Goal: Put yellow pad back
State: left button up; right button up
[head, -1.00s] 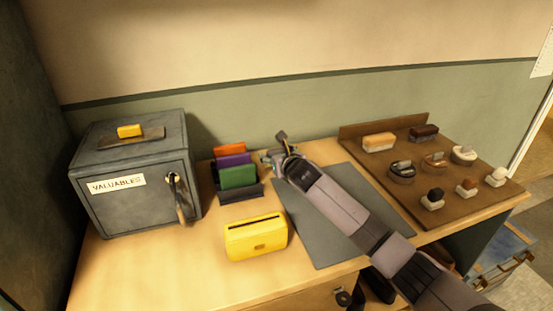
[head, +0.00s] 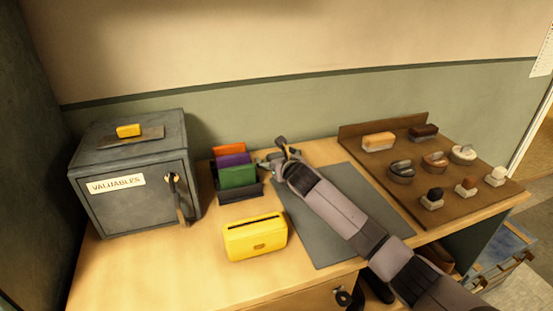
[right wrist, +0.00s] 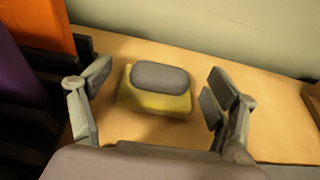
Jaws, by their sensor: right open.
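In the right wrist view a small yellow block with a dark grey rounded top (right wrist: 155,90), which looks like the yellow pad, lies on the desk near the wall. My right gripper (right wrist: 158,104) is open, with one finger on each side of the block and a gap on both sides. In the head view my right gripper (head: 276,156) is just right of the card rack, and the block is mostly hidden there. A small yellow block (head: 129,130) sits on a plate on the grey safe (head: 130,190). My left gripper is not in view.
The rack holds orange (head: 229,150), purple and green (head: 238,176) pieces close beside my right gripper. A yellow slotted box (head: 255,237) stands in front. A dark mat (head: 310,235) lies under my right arm. A brown board (head: 400,199) with brushes and stamps is at right.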

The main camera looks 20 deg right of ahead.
jog(key=shift+r, duration=0.1)
jog(key=v, duration=1.2)
jog(key=shift+p, duration=0.3)
